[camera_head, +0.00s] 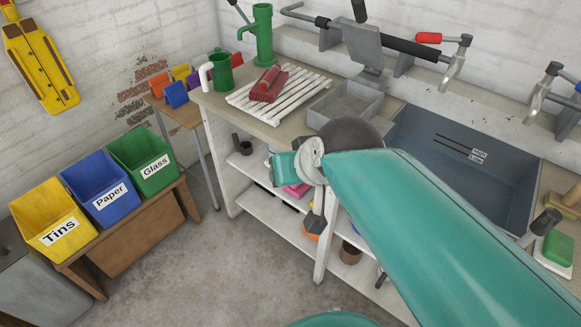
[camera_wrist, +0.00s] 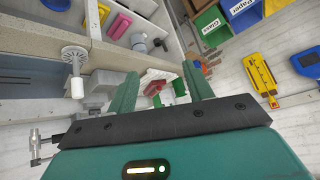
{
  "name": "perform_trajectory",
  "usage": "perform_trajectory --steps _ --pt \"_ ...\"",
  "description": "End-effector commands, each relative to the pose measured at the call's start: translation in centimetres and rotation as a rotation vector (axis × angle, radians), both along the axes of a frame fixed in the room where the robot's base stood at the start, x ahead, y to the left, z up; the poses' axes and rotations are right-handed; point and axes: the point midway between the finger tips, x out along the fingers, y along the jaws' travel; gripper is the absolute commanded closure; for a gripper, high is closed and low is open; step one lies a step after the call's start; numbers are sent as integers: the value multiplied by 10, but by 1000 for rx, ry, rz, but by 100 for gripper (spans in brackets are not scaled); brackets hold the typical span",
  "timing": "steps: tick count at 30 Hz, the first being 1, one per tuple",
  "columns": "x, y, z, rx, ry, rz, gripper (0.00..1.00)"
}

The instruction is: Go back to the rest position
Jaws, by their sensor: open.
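My gripper (camera_wrist: 160,72) shows in the wrist view with its two teal fingers spread apart and nothing between them. In the head view my teal arm reaches from the lower right towards the middle, in front of the counter and sink. My gripper cannot be made out clearly there.
A dark sink (camera_head: 500,175) is right. Yellow (camera_head: 45,210), blue (camera_head: 95,183) and green (camera_head: 145,155) bins stand left. Floor between is clear.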

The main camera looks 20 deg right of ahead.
Motion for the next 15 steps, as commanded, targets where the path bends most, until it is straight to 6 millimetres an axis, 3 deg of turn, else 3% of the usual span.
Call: perform_trajectory --steps 3,6,15 --pt "-37 1 -12 -80 123 48 49" --pt "-50 -2 -17 -114 173 55 49" --pt "-52 -3 -18 -119 181 54 49"
